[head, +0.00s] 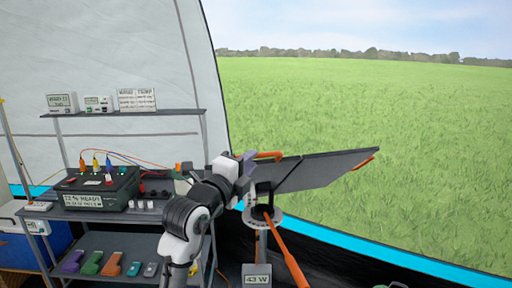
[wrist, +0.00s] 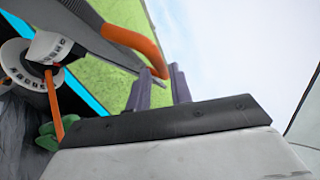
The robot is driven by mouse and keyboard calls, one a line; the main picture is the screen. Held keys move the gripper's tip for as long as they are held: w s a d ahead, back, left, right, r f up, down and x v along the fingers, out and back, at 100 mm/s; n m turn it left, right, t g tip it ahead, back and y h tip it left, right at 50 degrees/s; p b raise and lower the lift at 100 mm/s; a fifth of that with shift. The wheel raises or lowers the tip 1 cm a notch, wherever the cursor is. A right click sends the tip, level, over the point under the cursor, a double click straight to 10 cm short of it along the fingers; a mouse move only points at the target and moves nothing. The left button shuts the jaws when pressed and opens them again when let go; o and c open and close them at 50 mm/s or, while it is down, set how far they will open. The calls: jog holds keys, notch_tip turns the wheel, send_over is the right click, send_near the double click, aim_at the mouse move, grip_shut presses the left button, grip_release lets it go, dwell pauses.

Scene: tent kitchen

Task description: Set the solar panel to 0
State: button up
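The dark solar panel (head: 322,168) stands tilted on a post at the right, its right end higher. It has an orange handle (head: 268,155) at its left end and another orange piece (head: 366,161) at its right end. A pale marked ring (head: 264,219) sits below it; its marks also show in the wrist view (wrist: 22,82), too small to read surely. A small display (head: 257,280) below seems to read 43 W. My gripper (wrist: 161,82) is open in the wrist view, its purple-grey fingers apart, the handle (wrist: 137,42) reaching the gap between them. Contact is unclear.
A shelf rack (head: 130,137) at the left holds a black power box (head: 95,186) with coloured cables, small signs and colourful items below. A long orange bar (head: 288,252) slants down from the ring. The tent's blue edge (head: 400,262) runs along the right, with grass outside.

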jog(key=shift+p+x, duration=0.55)
jog(key=shift+x, duration=1.4)
grip_shut()
